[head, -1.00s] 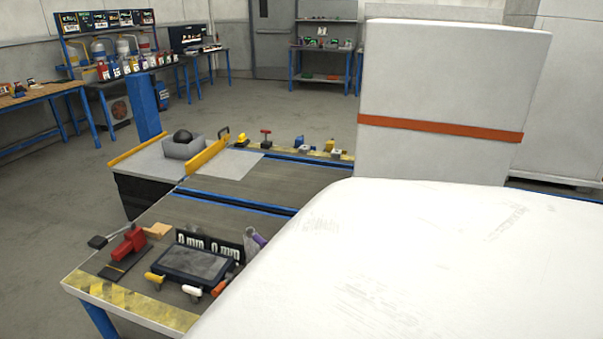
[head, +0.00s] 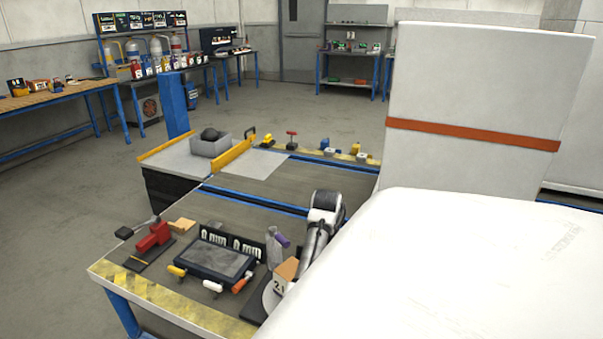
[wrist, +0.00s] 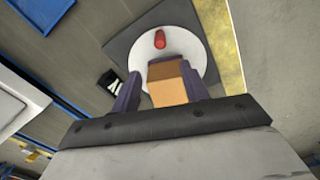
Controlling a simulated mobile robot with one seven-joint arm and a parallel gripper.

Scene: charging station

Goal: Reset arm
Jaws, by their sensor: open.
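My arm (head: 324,215) shows in the head view beside the big white housing, bent down over the right side of the workbench. In the wrist view my gripper (wrist: 160,91) is open, with its two dark purple fingers apart. A brown block (wrist: 168,82) shows between the fingers; I cannot tell how far below the tips it is. It also shows in the head view (head: 288,268). A white round plate (wrist: 196,50) on a dark square lies under it, with a red object (wrist: 160,39) near the far edge. My fingertips are not clear in the head view.
The workbench (head: 185,315) holds a dark tablet (head: 214,259), a red clamp-like tool (head: 153,237), several small-handled tools and a grey and purple item (head: 275,248). The white housing (head: 440,260) blocks the right. Grey floor at left is open.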

